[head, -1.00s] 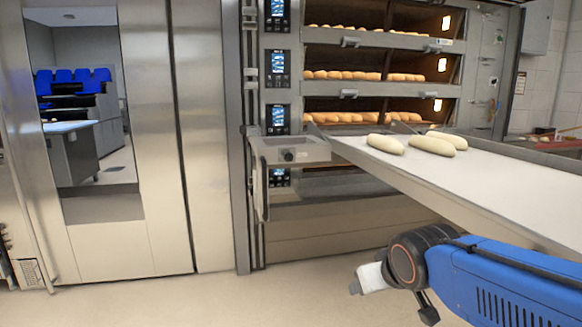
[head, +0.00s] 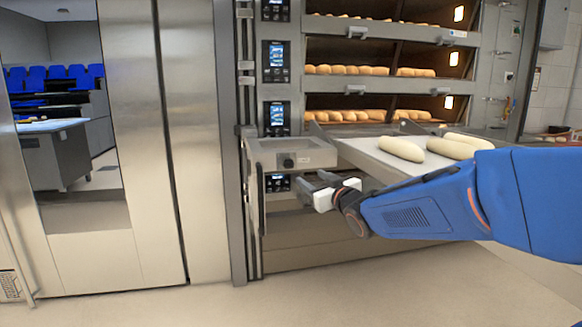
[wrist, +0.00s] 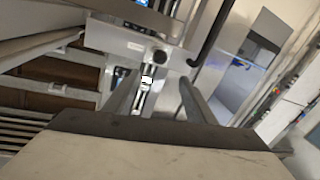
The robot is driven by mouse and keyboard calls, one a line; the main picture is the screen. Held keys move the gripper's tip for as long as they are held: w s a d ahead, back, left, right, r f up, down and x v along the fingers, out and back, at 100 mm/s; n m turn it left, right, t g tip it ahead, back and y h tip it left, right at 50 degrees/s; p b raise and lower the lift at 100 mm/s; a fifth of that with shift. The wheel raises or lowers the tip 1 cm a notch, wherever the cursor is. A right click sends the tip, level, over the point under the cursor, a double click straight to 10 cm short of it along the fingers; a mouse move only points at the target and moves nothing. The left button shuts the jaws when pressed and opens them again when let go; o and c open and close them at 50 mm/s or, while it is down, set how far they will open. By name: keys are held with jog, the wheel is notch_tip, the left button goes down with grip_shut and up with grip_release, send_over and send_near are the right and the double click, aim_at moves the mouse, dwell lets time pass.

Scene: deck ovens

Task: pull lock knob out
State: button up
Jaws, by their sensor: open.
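The lock knob (head: 288,162) is a small dark round knob on the front of a grey metal bracket (head: 262,151) beside the oven's control column. In the wrist view the knob (wrist: 159,56) shows just above and beyond my fingers. My gripper (head: 306,184) is open and empty, a little below and to the right of the knob in the head view, apart from it. In the wrist view its two fingers (wrist: 158,100) point toward the bracket with a gap between them.
The loader belt (head: 370,154) carries pale dough loaves (head: 401,149) just behind and above my arm. Oven decks with baked rolls (head: 345,70) stand behind. A tall steel door (head: 185,130) is at the left. The floor (head: 330,290) in front is clear.

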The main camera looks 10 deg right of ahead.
aim_at(291, 165)
jog(key=w+a, duration=0.1)
jog(key=w, duration=0.4)
jog(key=w+a, duration=0.1)
jog(key=w, duration=0.4)
jog(key=w+a, duration=0.1)
jog(key=w, duration=0.5)
jog(key=shift+a, duration=0.1)
